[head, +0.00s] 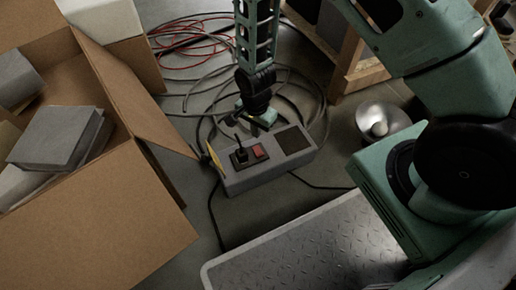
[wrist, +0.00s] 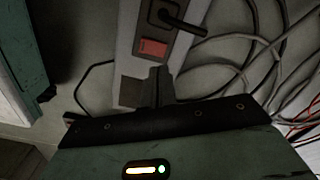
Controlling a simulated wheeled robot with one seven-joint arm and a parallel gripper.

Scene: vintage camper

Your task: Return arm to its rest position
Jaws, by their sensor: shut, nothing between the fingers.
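My gripper (head: 258,122) points down just above the back edge of a grey box in the head view. Its fingers are shut with nothing between them, and they also show shut in the wrist view (wrist: 157,78), overlapping the box in the picture. I cannot tell whether they touch it. The grey box (head: 240,182) lies on the floor, with a red switch (head: 259,151), a black plug or lever (head: 240,156) and a dark panel (head: 293,140) on top. The red switch (wrist: 153,47) and black part (wrist: 182,20) also show in the wrist view.
A large open cardboard box (head: 95,225) with grey, book-like items (head: 55,140) stands at the left. Grey and red cables (head: 185,38) coil behind the grey box. A metal bowl (head: 381,119) sits at right, near a wooden frame (head: 352,65). Bare floor shows between.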

